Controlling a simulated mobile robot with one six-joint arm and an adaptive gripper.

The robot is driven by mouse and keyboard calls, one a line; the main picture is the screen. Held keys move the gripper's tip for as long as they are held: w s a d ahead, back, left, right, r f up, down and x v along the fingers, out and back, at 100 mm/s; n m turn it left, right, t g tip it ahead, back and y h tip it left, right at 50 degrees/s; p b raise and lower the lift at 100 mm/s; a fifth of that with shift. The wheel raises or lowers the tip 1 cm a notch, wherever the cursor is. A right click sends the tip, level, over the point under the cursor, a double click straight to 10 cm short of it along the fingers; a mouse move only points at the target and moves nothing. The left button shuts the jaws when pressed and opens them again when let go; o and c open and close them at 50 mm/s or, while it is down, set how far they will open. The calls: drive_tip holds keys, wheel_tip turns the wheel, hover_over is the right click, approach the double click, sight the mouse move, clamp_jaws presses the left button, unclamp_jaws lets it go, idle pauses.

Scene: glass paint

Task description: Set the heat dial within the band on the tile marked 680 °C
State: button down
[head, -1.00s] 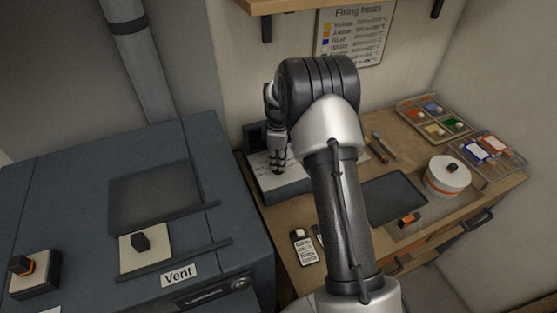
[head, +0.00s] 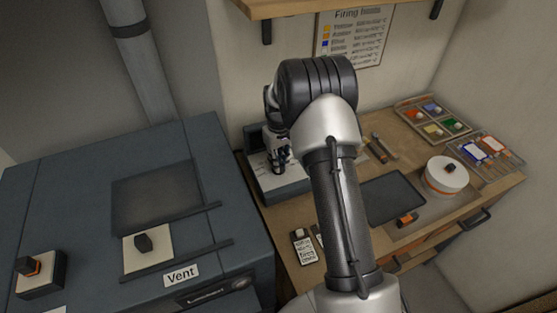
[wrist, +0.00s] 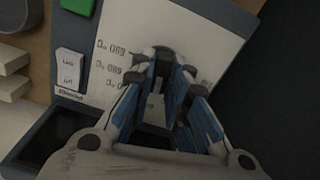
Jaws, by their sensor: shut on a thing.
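My gripper (head: 278,158) is at the controller box (head: 288,183) on the bench, its jaws pointing down over the pale face. In the wrist view, my gripper's blue-padded fingers (wrist: 166,85) are closed in on the dark heat dial (wrist: 161,54) on the pale dial plate (wrist: 118,24). The fingers hide much of the dial, so I cannot tell where it points. Small printed marks stand upside down around it, too blurred to read surely. A white rocker switch (wrist: 70,70) and a green part (wrist: 79,5) sit beside the plate.
The dark kiln (head: 70,200) with its Vent label (head: 181,275) stands left. The Firing notes sheet (head: 352,38) hangs behind. The bench carries a dark tray (head: 393,197), a white round pot (head: 446,178), paint trays (head: 433,118) and a labelled tag (head: 304,250).

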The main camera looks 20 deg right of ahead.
drive_tip(key=m, duration=1.3)
drive_tip(key=shift+m+p, duration=0.3)
drive_tip(key=shift+p, duration=0.05)
idle(0.4)
drive_tip(key=c, duration=1.6)
unclamp_jaws()
drive_tip(key=shift+o, duration=0.2)
wheel_tip(320, 180, up, 12)
